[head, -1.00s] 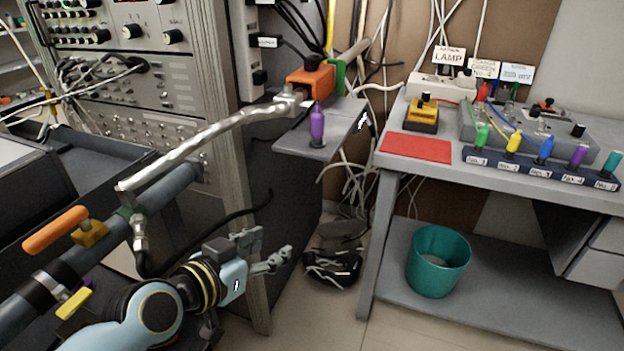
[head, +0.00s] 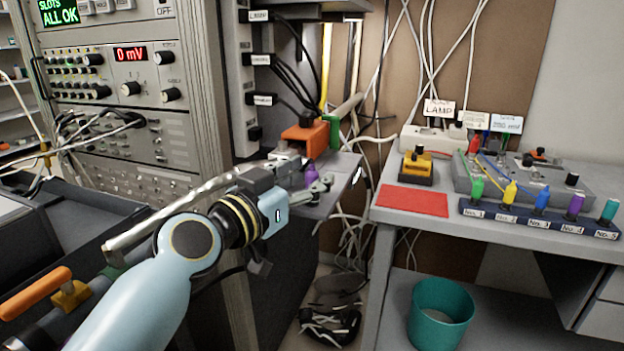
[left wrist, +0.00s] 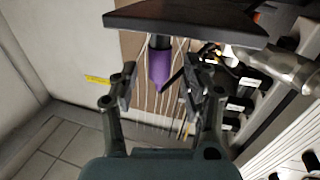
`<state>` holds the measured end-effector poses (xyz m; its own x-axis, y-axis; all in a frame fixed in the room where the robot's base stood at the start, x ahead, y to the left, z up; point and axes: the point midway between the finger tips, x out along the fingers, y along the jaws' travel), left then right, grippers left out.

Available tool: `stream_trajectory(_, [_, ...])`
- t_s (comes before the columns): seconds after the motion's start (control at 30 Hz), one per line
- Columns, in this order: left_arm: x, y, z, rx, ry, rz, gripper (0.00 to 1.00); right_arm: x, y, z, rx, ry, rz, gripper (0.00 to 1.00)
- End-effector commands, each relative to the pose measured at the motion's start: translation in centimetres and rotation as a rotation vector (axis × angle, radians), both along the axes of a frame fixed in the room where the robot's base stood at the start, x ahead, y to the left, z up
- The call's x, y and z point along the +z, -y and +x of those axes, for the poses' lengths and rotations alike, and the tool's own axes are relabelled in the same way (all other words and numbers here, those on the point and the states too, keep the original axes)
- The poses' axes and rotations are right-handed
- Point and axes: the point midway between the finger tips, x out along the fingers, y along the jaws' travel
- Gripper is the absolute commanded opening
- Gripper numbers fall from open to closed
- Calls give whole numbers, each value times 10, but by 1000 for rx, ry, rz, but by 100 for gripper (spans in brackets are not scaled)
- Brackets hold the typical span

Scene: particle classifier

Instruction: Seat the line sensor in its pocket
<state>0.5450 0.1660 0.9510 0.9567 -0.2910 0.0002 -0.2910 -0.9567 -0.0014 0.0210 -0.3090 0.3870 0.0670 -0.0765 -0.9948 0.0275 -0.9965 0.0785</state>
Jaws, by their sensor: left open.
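A purple-topped piece (head: 311,173), which may be the line sensor, stands on the small grey shelf (head: 341,176) beside the rack. My left gripper (head: 304,180) is at the shelf with its fingers spread, and it partly hides the piece. In the left wrist view, the purple piece (left wrist: 161,68) shows between and beyond the two open fingers (left wrist: 158,88). I cannot tell whether either finger touches it. I cannot make out which opening is the pocket. My right gripper is not in view.
An orange block (head: 304,137) with a green end (head: 332,130) sits behind the shelf. A silver pipe (head: 165,207) runs beside my left arm. The grey bench (head: 500,235) holds a red mat (head: 412,200) and a row of coloured plugs (head: 540,217). A teal bin (head: 441,312) stands underneath.

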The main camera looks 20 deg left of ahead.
Motion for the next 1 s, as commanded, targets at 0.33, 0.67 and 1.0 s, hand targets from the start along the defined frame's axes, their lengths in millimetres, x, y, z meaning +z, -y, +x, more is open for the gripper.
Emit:
stream_trajectory(0.33, [-1,5,15,1,-2,-2,47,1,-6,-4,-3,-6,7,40])
stream_trajectory(0.67, [-1,5,15,1,-2,-2,8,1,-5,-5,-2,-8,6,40])
stream_trajectory(1.0, [-1,5,14,1,-2,-2,0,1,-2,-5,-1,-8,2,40])
